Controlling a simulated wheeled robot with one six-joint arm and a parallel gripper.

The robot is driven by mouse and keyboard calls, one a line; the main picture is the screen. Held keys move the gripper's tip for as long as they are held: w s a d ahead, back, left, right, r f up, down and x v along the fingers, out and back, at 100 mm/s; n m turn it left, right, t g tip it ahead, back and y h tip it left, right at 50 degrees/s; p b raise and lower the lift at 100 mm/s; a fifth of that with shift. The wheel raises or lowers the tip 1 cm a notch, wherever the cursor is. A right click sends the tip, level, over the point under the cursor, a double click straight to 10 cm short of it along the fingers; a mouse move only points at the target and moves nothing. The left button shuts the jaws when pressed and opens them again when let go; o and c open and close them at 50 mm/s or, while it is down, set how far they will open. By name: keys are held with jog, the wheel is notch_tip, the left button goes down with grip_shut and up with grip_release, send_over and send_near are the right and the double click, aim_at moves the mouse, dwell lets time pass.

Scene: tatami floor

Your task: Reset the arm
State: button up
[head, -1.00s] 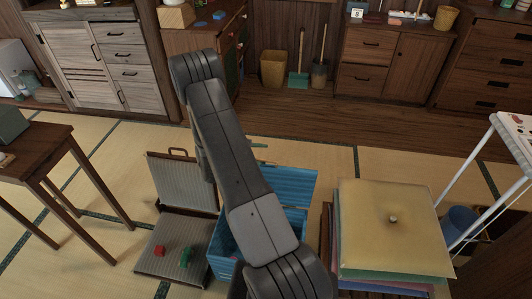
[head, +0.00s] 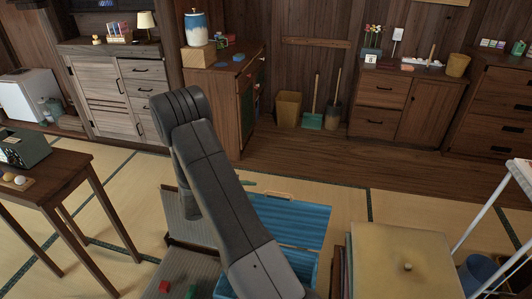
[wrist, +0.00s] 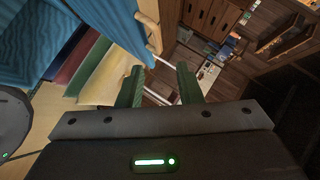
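My arm (head: 215,190) stands up in the middle of the head view and bends at its top. It hides most of my gripper there. In the wrist view, the two dark green fingers of my gripper (wrist: 159,86) stand apart with nothing between them. A blue ribbed case (head: 290,218) with its lid up lies behind and beside my arm. It also shows in the wrist view (wrist: 40,40) at the upper left.
A stack of cushions (head: 405,245) stands at right, beside a white-legged table (head: 490,218). A wooden table (head: 60,185) stands at left. Tatami is clear towards the cabinets (head: 395,105).

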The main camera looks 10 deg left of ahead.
aim_at(276, 192)
jog(key=x, duration=1.2)
jog(key=shift+d+f, duration=0.15)
jog(key=shift+f, duration=0.05)
